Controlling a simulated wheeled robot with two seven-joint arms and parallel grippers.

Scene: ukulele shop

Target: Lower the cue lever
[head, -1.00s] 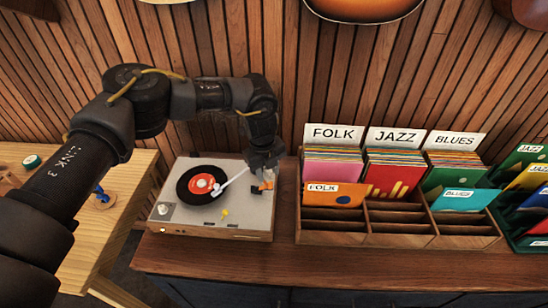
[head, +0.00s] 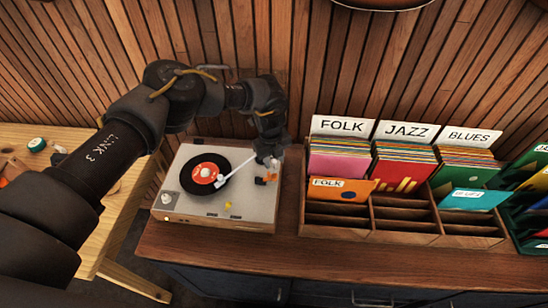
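The turntable (head: 215,212) stands on the wooden counter with a black record (head: 190,176) with a red label on its platter. The white tonearm (head: 237,167) reaches from the right side of the deck to the record; I cannot tell if its tip touches the record. A small orange part (head: 270,177), which looks like the cue lever, shows near the tonearm base. My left gripper (head: 268,160) points down right over that corner, close to the orange part. It hides the tonearm base. Its fingers are too small and dark to tell whether they are open. My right gripper is not in view.
A wooden record crate (head: 330,229) with FOLK, JAZZ and BLUES dividers stands just right of the turntable. A green crate (head: 530,246) is at the far right. A slatted wall rises behind. The counter front (head: 230,250) is clear. A lighter wooden table (head: 110,215) is at left.

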